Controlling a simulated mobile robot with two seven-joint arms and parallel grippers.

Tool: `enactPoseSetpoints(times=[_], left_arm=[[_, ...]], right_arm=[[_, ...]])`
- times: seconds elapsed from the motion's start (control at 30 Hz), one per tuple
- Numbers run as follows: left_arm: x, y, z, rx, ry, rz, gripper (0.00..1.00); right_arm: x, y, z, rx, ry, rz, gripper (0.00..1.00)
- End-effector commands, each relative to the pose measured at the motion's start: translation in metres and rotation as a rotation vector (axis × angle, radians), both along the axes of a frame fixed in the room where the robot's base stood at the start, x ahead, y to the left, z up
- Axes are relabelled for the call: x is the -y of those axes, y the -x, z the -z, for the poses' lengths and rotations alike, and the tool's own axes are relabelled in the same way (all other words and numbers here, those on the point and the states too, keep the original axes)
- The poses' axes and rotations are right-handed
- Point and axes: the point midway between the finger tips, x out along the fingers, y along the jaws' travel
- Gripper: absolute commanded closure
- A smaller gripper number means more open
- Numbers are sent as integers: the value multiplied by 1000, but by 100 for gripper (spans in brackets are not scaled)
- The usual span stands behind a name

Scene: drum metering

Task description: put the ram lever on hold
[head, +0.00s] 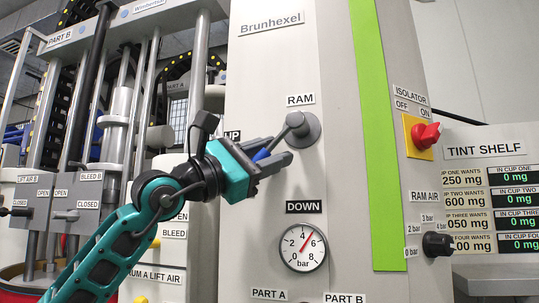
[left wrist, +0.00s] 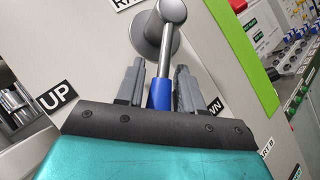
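The ram lever (head: 281,136) is on the grey front panel below the RAM label. From its round grey hub (head: 308,129) the rod slants down and left, between the UP (head: 232,135) and DOWN (head: 303,207) labels. My left gripper (head: 275,156) is at the lever's blue grip. In the left wrist view the blue grip (left wrist: 159,94) lies between the two fingers of the gripper (left wrist: 160,66), with a thin gap showing on its left side. The fingers look open around it. No hold label shows. My right gripper is out of view.
A pressure gauge (head: 303,247) sits below DOWN. A red isolator switch (head: 425,135) and a black ram air knob (head: 437,244) are on the right. Bleed levers (head: 67,215) and frame columns stand on the left. The panel around the lever is clear.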

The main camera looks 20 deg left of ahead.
Motion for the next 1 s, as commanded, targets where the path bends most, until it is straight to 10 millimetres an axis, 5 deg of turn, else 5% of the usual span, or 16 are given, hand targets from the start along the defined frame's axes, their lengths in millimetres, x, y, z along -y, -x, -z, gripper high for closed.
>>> enactPoseSetpoints(times=[0.2, 0.57, 1.0], left_arm=[[0, 0, 0, 1, -1, 0, 44], [-8, 7, 5, 0, 0, -2, 44], [-64, 68, 43, -1, -3, -4, 44]], right_arm=[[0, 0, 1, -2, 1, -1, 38], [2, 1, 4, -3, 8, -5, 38], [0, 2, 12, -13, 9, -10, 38]])
